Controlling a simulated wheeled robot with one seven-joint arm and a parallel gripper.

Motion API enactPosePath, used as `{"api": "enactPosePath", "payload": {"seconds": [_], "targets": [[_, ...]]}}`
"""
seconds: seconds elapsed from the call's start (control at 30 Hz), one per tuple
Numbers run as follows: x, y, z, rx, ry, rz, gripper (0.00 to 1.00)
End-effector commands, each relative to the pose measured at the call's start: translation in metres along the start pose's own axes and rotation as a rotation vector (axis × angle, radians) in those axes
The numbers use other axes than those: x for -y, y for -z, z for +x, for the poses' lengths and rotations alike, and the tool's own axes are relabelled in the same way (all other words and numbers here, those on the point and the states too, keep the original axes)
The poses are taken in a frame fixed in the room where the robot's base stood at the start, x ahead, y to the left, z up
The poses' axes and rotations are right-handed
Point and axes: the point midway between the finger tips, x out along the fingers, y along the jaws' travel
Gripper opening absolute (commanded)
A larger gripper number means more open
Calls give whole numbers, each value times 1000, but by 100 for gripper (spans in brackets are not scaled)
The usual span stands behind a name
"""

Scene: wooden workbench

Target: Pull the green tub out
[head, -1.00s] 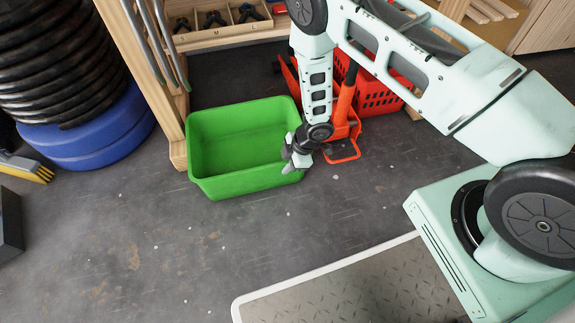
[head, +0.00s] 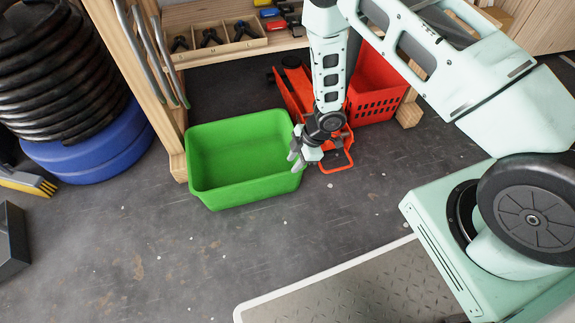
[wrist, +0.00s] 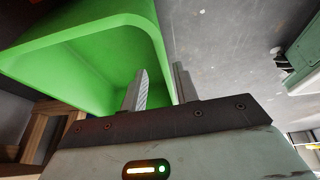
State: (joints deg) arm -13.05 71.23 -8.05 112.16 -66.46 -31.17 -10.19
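The green tub (head: 245,196) is an empty open box on the dark floor, beside the wooden post of the shelf. My gripper (head: 295,155) is at the tub's right-hand rim in the head view. In the wrist view my gripper (wrist: 160,88) has its two fingers apart, with the green tub (wrist: 95,45) wall between them. One finger is over the inside of the tub and the other is outside. A gap shows between the fingers, and I see no clear grip on the wall. The lower part of the wall there is hidden by my gripper.
An orange-red floor jack (head: 297,90) and a red crate (head: 375,85) stand right behind my arm. The wooden post (head: 176,150) is close to the tub's left side. A blue drum (head: 95,150) stands farther left. The floor in front is clear.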

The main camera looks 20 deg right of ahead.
Motion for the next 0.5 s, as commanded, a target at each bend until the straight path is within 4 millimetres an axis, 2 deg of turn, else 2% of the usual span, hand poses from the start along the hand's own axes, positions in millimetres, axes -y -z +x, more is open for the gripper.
{"api": "enactPosePath", "payload": {"seconds": [0.03,0.2,0.33,0.5], "targets": [[-1,2,-19,0,-2,2,30],[-1,2,-51,0,-1,1,30],[0,1,-67,0,-1,1,30],[0,0,-76,0,0,0,30]]}}
